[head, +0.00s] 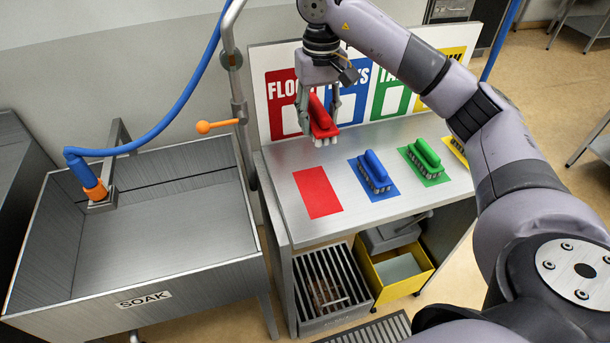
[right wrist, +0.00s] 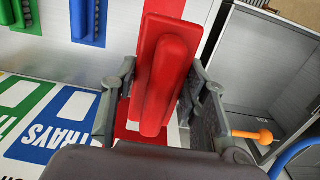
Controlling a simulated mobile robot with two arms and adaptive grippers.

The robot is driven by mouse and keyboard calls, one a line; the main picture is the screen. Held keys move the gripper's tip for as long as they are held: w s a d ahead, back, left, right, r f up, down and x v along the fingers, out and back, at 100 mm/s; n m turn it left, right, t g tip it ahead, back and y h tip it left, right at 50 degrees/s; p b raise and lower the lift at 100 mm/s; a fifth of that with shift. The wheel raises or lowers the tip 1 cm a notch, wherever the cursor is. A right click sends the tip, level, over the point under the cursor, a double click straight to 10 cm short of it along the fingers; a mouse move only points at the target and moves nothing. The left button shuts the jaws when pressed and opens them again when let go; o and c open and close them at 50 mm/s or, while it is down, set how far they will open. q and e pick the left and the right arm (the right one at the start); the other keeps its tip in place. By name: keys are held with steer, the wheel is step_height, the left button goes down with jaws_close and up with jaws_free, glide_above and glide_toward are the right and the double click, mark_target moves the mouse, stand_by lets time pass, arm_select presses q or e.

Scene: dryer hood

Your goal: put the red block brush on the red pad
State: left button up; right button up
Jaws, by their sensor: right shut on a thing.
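My right gripper (head: 319,112) is shut on the red block brush (head: 321,119) and holds it in the air in front of the board. The brush is tilted, with its handle up and pale bristles below. The red pad (head: 318,192) lies bare on the steel counter, below and nearer than the brush. In the right wrist view the red brush (right wrist: 161,75) sits between the two fingers (right wrist: 160,95), with red surfaces showing behind it. My left gripper is not in view.
A blue brush (head: 374,170) and a green brush (head: 425,157) stand on matching pads to the right of the red pad. A steel sink (head: 150,270) with an orange-handled tap (head: 215,125) is at the left. The labelled board (head: 290,128) rises behind the counter (head: 290,165).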

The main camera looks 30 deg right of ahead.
step_height(320, 180, down, 8)
steer(key=s, duration=0.1)
steer(key=p, duration=0.2)
glide_toward(317, 192)
steer(key=shift+s+f+p, duration=0.1)
steer(key=shift+f+p, duration=0.25)
steer(key=shift+f, duration=0.8)
step_height(317, 192, down, 3)
steer(key=shift+f+p, duration=0.25)
steer(key=shift+p, duration=0.4)
steer(key=shift+f, duration=0.3)
steer(key=o, duration=1.1)
steer(key=shift+c, duration=0.2)
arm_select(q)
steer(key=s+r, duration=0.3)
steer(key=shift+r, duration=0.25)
arm_select(e)
steer(key=shift+o, duration=0.2)
